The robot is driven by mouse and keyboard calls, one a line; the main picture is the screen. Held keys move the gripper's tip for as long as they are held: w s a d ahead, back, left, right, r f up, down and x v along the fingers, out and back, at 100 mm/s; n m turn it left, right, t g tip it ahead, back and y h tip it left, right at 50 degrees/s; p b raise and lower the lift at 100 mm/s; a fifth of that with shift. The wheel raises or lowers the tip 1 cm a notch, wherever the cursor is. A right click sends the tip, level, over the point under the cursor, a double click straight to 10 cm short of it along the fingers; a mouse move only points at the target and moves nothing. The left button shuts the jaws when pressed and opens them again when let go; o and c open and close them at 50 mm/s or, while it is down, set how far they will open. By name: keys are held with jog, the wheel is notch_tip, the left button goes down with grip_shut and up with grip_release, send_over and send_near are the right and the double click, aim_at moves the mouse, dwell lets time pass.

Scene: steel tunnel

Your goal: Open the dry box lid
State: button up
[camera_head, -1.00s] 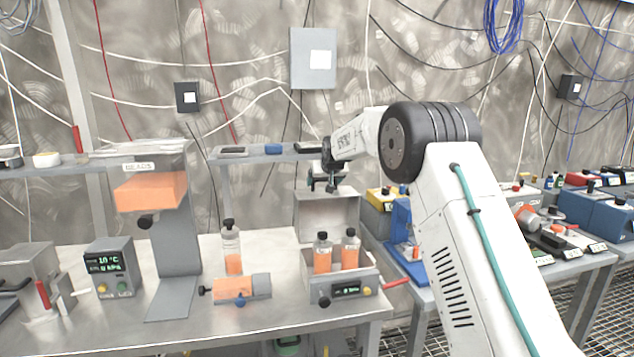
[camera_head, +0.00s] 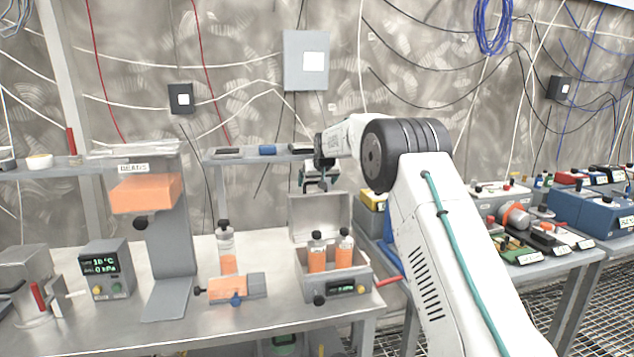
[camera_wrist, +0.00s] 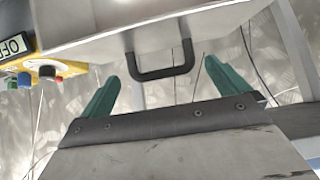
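The dry box (camera_head: 345,290) sits on the bench, a grey box with a small readout on its front and two orange-filled bottles (camera_head: 317,252) (camera_head: 343,248) in it. Its lid (camera_head: 318,215) stands raised, roughly upright, at the back of the box. My gripper (camera_head: 316,184) is at the lid's top edge. In the wrist view, a black U-shaped handle (camera_wrist: 165,74) sticks out from a pale grey panel (camera_wrist: 140,25). The green fingers of my gripper (camera_wrist: 160,82) are spread apart on either side of the handle, with nothing held.
An orange cylinder unit (camera_head: 237,288) and a bottle (camera_head: 226,250) stand left of the box. A bead dispenser (camera_head: 165,240) is farther left. A shelf (camera_head: 225,157) runs behind. A yellow box (camera_head: 373,200) is close on the right. A red lever (camera_head: 388,281) sticks out at the box's right.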

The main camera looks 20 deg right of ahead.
jog(key=d+v, duration=0.1)
jog(key=v, duration=0.6)
jog(key=shift+s+a+r, duration=0.25)
jog(key=shift+a+r, duration=0.05)
jog(key=shift+a, duration=0.25)
